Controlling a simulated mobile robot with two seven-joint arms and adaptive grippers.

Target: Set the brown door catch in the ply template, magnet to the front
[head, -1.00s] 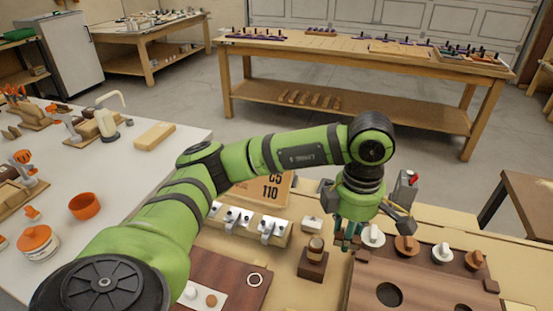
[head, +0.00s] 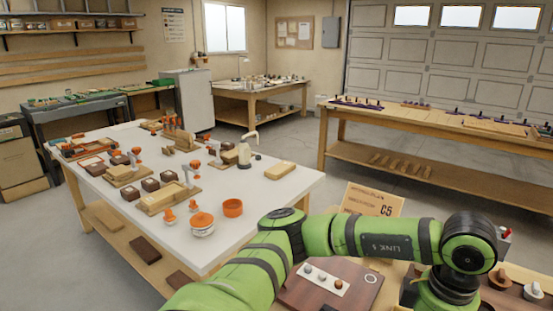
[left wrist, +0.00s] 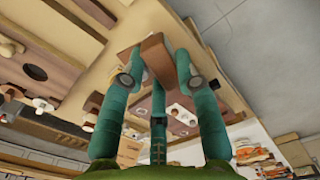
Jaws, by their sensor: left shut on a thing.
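My left gripper (left wrist: 160,75) shows in the left wrist view, its teal fingers closed around a long brown block (left wrist: 157,56). The block looks like the brown door catch, but its magnet end cannot be made out. It sticks out beyond the fingertips, above the bench. In the head view my left arm reaches across the lower right, and its gripper is cut off by the bottom edge. I cannot pick out the ply template for sure in either view. My right gripper is in neither view.
In the head view a dark wood board (head: 338,285) with round pieces lies on the near bench, before a card marked C5 (head: 372,200). Two knobs (head: 500,277) show at the lower right.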

